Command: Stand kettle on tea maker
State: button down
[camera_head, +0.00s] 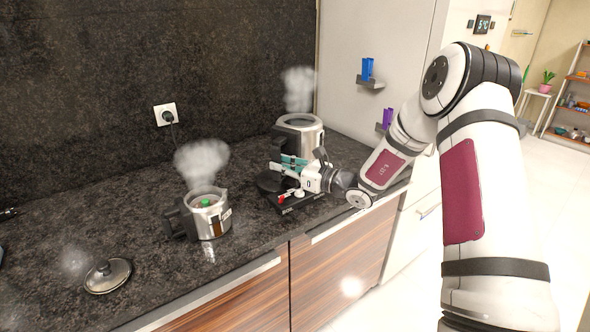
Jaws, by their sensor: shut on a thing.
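The silver kettle (311,141) with a black rim and dark handle is upright at the back right of the counter, with steam above it. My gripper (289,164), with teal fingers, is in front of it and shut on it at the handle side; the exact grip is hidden. The tea maker (287,206) is a low black base with a red switch and a round dark plate, under and in front of my gripper. The kettle's bottom is hidden behind my gripper, so I cannot tell whether it touches the base.
A steaming open metal pot (213,220) with a black handle stands left of the tea maker. A lid (107,275) lies at the front left. A wall socket (165,114) holds a plugged cord. The counter (100,222) between lid and wall is mostly clear.

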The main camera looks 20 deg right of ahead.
jog(key=w+a+f, duration=0.4)
jog(key=w+a, duration=0.1)
jog(key=w, duration=0.1)
jog(key=shift+w, duration=0.2)
dwell(0.4)
jog(key=shift+a+f, duration=0.1)
jog(key=c, duration=1.5)
grip_release()
jog(key=shift+s+f, duration=0.1)
jog(key=shift+f, duration=0.05)
